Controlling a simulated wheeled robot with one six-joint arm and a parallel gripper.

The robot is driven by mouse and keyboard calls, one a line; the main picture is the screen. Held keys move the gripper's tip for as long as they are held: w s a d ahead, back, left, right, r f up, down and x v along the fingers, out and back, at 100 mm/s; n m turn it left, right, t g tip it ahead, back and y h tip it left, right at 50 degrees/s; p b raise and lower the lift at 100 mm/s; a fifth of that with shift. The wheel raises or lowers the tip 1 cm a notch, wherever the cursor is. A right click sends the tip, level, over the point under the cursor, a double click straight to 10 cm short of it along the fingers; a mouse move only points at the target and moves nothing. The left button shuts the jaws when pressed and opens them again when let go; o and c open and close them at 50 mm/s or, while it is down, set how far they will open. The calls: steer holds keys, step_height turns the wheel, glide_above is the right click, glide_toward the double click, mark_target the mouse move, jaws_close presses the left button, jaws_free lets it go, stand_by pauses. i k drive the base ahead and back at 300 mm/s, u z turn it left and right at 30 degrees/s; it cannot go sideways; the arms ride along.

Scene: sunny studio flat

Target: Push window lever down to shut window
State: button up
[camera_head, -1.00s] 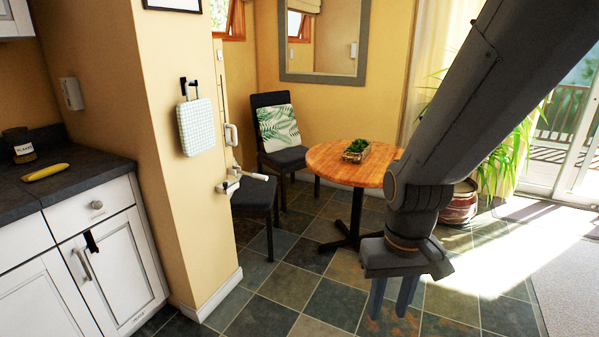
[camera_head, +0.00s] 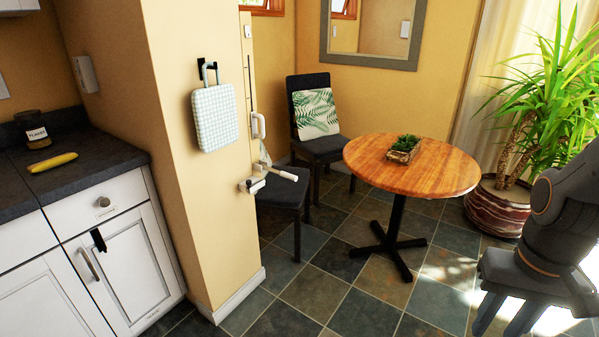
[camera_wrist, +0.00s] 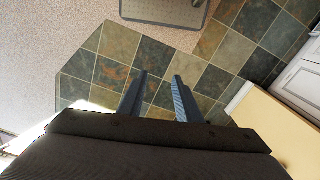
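An orange wood-framed window (camera_head: 262,7) shows only its lower part at the top edge of the head view. Whether it is open or shut I cannot tell. A white upright handle (camera_head: 258,126) and a white lever-like fitting (camera_head: 252,185) sit at the far edge of the yellow wall pillar. I cannot tell if either is the window lever. My gripper (camera_head: 502,320) hangs low at the right, far from the window and these fittings. In the wrist view its two fingers (camera_wrist: 160,76) are apart with only floor between them.
A round wooden table (camera_head: 440,172) with a small plant stands between the pillar and my arm. A dark chair (camera_head: 312,85) is behind it. A large potted plant (camera_head: 500,205) is near my arm. A kitchen counter (camera_head: 90,165) is at left. Tiled floor in front is clear.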

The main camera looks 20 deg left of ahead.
mark_target(290, 176)
steer(key=u, duration=0.55)
steer(key=i, duration=1.05)
steer(key=u, duration=0.2)
